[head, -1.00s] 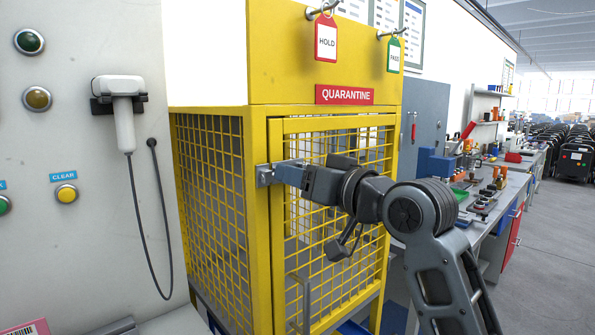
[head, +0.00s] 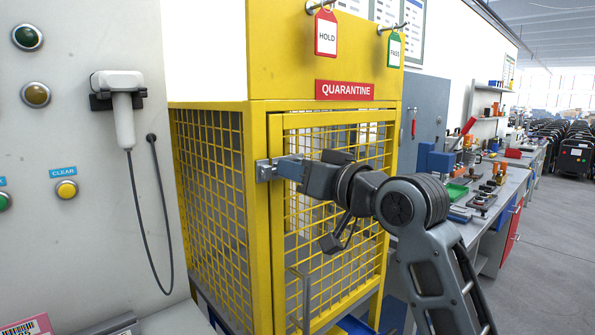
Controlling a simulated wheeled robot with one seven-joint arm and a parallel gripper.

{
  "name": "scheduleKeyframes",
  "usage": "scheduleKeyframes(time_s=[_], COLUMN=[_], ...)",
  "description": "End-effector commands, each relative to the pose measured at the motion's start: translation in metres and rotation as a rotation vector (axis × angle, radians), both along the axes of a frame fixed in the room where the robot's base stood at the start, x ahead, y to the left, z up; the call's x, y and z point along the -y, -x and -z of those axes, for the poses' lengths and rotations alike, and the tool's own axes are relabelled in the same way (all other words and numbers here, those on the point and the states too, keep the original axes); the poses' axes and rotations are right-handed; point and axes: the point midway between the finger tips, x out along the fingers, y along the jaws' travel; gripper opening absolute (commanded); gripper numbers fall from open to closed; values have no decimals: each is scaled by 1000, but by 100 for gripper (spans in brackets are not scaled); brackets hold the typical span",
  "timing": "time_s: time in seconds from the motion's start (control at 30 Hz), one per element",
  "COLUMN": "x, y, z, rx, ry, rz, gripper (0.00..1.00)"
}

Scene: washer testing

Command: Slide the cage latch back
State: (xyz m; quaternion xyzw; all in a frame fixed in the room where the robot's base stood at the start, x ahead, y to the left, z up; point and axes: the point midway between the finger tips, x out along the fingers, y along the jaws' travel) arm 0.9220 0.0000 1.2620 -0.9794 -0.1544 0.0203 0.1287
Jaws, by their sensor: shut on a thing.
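The yellow quarantine cage (head: 259,230) stands in the middle of the head view, with a mesh door (head: 335,285) in its front. The grey metal cage latch (head: 265,170) sits on the upper left of the door frame, across the post beside the door. My gripper (head: 286,169) reaches in from the right and is shut on the latch. Its fingers hide part of the latch, so how far the bolt is slid cannot be told. The door looks closed against its frame.
A red HOLD tag (head: 326,34) and a green PASS tag (head: 394,50) hang on hooks above. A grey panel with buttons and a handheld scanner (head: 122,105) stands at left. A cluttered workbench (head: 487,212) is behind my arm at right. Open floor (head: 550,260) lies at far right.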

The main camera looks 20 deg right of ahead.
Motion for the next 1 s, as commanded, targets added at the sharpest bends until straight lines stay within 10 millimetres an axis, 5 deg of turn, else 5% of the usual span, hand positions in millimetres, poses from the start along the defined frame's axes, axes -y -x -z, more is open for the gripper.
scheduleKeyframes(time_s=[0.33, 0.6, 0.83, 0.87, 1.0], x=[2, 32, 34, 34, 34], y=[-1, -11, -11, -11, -11], z=[0, 2, 1, 1, 0], rx=[0, -1, -1, -1, -1], ry=[0, 0, 0, 0, 0], rz=[1, 0, 2, 3, 3], gripper=[0, 0, 0, 27, 41])
